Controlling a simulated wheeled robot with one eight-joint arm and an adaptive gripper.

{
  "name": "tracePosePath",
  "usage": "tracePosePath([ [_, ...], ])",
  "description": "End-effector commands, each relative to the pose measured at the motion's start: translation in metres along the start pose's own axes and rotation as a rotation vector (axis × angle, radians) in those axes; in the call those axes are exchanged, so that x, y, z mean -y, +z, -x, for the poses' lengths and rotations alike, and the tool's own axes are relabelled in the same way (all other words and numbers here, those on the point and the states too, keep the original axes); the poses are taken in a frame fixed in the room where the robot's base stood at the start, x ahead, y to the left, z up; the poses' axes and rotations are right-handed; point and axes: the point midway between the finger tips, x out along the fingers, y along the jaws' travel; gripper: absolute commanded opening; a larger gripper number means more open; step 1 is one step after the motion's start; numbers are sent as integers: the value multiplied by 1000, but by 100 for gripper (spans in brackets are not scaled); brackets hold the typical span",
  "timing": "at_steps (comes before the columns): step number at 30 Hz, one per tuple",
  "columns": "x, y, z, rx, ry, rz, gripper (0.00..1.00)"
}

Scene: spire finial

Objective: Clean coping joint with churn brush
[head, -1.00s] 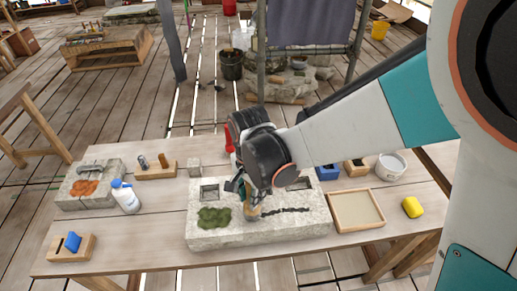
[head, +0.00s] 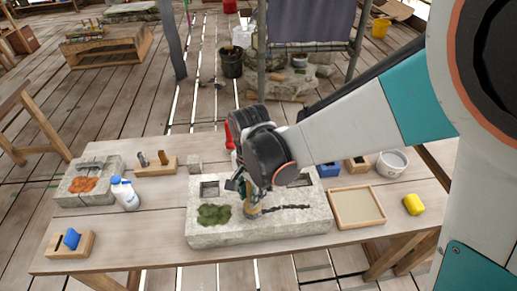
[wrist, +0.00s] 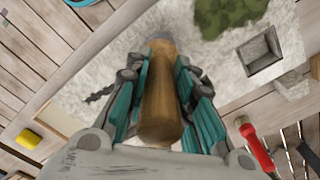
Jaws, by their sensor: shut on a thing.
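My gripper (head: 250,195) is shut on the churn brush, whose wooden handle (wrist: 160,95) shows between the teal fingers in the wrist view. The brush (head: 252,209) is low over the pale stone coping block (head: 270,235), at the left end of the dark, ragged joint (head: 287,207). Its bristles are hidden, so I cannot tell whether they touch the stone. Green moss (head: 213,214) lies left of the brush. The joint also shows in the wrist view (wrist: 98,94), left of the handle.
A spray bottle (head: 124,193) and a stone with an orange patch (head: 65,190) stand left. A framed tray (head: 357,207), a yellow sponge (head: 413,204) and a white bucket (head: 391,164) stand right. A red-handled tool (wrist: 256,148) is near the block.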

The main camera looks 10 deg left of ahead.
Motion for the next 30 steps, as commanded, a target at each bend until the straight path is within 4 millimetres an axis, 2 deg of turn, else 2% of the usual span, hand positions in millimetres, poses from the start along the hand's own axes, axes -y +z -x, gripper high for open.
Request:
tracePosePath([
  [30, -24, -28, -2, -2, 2, -2, 0],
])
